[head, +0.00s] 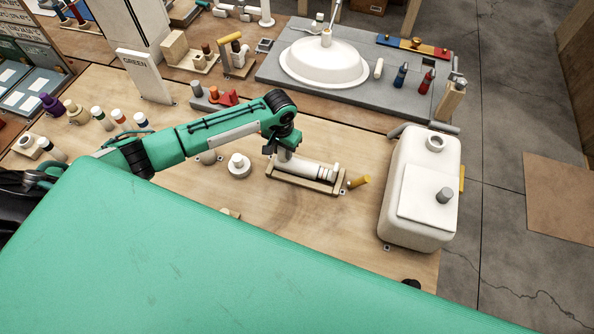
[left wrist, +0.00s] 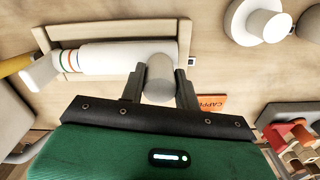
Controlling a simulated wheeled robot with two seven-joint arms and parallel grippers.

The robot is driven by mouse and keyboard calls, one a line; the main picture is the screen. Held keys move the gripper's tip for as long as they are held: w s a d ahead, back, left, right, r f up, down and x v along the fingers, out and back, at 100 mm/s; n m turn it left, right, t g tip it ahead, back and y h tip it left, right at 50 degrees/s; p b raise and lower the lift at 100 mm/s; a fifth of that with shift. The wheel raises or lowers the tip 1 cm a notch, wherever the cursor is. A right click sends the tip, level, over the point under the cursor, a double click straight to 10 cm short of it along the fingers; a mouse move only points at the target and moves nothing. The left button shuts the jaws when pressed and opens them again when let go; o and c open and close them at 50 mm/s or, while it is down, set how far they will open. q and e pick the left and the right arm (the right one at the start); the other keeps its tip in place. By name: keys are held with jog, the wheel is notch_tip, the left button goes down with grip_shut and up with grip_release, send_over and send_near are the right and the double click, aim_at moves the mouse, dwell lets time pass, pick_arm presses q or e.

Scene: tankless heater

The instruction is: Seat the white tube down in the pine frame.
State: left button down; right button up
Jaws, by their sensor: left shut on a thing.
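The white tube (head: 308,170) lies lengthwise along the pine frame (head: 307,187), overlapping its opening in the head view. In the left wrist view the tube (left wrist: 115,57) has coloured bands near its left end, which reaches out to the frame's end. The pine frame (left wrist: 115,20) shows as rails around it there. My left gripper (head: 284,153) is over the frame's left end in the head view. It is shut on the tube's greyish rounded end, between its fingers (left wrist: 160,85). I cannot tell whether the tube touches the frame's bottom. My right gripper is not in view.
A round white fitting (head: 239,165) stands left of the frame. A yellow peg (head: 358,182) lies at its right end, and a large white tank (head: 421,190) stands further right. My green body covers the front. Bare board lies just in front of the frame.

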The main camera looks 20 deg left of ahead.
pick_arm(q)
jog(key=shift+f, duration=0.65)
dwell(0.4)
jog(key=c, duration=0.9)
grip_release()
jog(key=shift+c, duration=0.2)
notch_tip(320, 180, up, 14)
jog(key=b, duration=0.3)
jog(key=shift+b, duration=0.3)
jog(key=shift+f, duration=0.15)
